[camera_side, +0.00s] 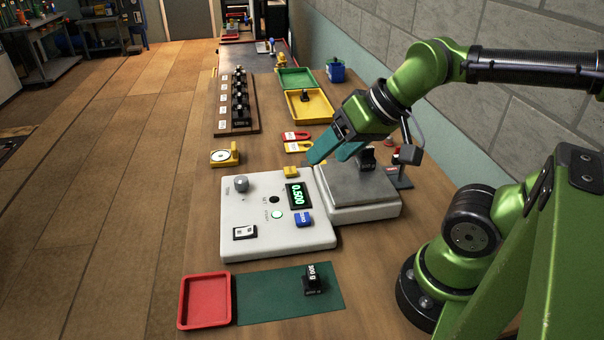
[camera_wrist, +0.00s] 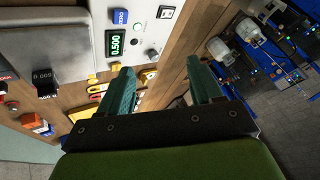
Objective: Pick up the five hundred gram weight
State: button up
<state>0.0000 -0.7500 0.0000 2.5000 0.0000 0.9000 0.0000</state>
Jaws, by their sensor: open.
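A black weight (camera_side: 367,158) stands on the grey pan (camera_side: 350,186) of the scale, partly behind my gripper. In the wrist view this weight (camera_wrist: 46,82) shows an upside-down label that looks like 500 g. The scale's display (camera_side: 295,195) reads 0.500. My gripper (camera_side: 333,154) is open and empty, above the pan's far left side and apart from the weight. In the wrist view its two teal fingers (camera_wrist: 162,84) are spread, with the weight off to their left. Another black weight (camera_side: 313,281) stands on the green mat (camera_side: 265,297); its label is hard to read.
A red tray (camera_side: 205,302) lies beside the mat. A dark rack (camera_side: 222,128) holds several black weights. A yellow tray (camera_side: 318,117) with a dark item and a green tray (camera_side: 298,74) lie farther back. A red-and-black stand (camera_side: 405,156) is close right of the pan.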

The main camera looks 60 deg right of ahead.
dwell(0.3)
jog(key=shift+o, duration=1)
